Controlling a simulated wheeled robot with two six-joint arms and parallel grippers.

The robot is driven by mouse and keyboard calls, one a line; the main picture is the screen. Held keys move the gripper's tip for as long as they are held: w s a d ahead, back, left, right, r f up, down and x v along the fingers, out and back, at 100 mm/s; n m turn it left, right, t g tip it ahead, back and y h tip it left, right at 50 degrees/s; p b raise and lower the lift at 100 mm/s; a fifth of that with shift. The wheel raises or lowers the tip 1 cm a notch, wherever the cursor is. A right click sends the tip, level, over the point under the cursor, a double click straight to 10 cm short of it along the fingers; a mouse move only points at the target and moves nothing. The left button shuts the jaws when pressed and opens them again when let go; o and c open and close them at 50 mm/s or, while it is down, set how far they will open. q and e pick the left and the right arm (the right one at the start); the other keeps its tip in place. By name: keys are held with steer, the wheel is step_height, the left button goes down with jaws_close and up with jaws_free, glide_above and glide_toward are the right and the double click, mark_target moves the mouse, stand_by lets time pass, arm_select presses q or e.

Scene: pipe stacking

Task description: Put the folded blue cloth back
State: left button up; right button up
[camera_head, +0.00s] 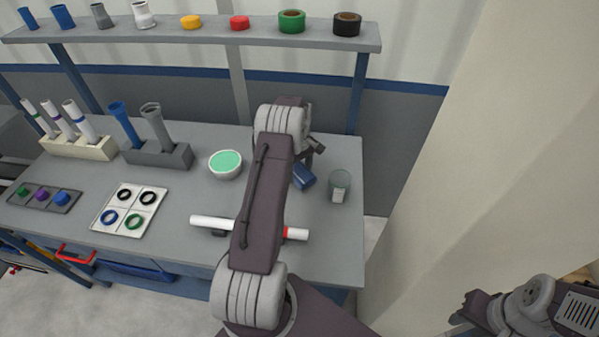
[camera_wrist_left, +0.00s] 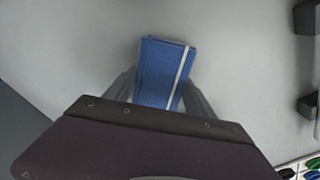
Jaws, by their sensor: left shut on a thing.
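The folded blue cloth (camera_head: 303,177) is at the right part of the workbench, just below my left gripper (camera_head: 313,160). In the left wrist view the cloth (camera_wrist_left: 163,72) is a neat rectangle with one pale stripe near its right edge. My left gripper is shut on it, with a finger on each side of the cloth. I cannot tell whether the cloth touches the bench. My arm hides part of the area around it in the head view. My right arm shows at the bottom right corner; its gripper (camera_head: 468,312) is small and its jaw state is unclear.
A glass jar (camera_head: 340,187) stands right of the cloth, a bowl with green contents (camera_head: 226,164) to its left. A white pipe with a red band (camera_head: 208,221) lies in front, partly under my arm. Pipe holders (camera_head: 160,155) stand further left, below a shelf (camera_head: 200,38).

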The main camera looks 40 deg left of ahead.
arm_select(q)
steer(key=shift+f, duration=0.5)
steer(key=o, duration=1.3)
steer(key=shift+f, duration=0.1)
